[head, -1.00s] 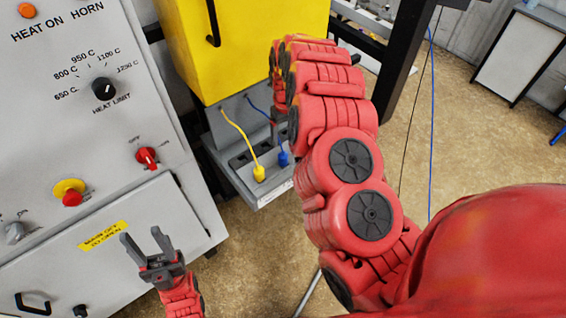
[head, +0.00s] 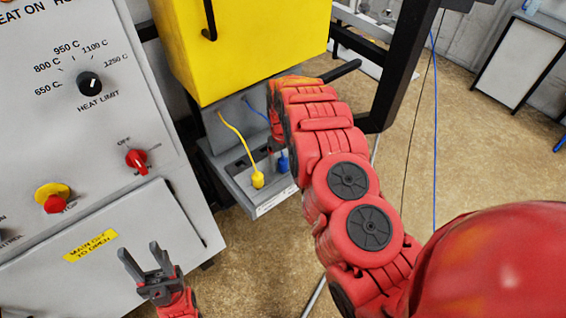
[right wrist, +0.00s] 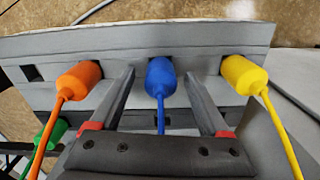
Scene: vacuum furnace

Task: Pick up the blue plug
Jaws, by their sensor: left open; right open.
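The blue plug (right wrist: 160,77) sits at the grey socket panel (right wrist: 200,38) in the right wrist view, its blue cord running down toward the camera. My right gripper (right wrist: 158,74) is open, with one finger on each side of the blue plug and a gap on both sides. In the head view the blue plug (head: 283,163) shows partly behind my right arm, and the right fingertips are mostly hidden. My left gripper (head: 146,257) is open and empty in front of the grey cabinet at the lower left.
An orange plug (right wrist: 79,78) is left of the blue one and a yellow plug (right wrist: 243,75) right of it. A green plug (right wrist: 51,133) shows lower left. A yellow box (head: 240,45) hangs above the panel. The control cabinet (head: 100,140) stands at the left.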

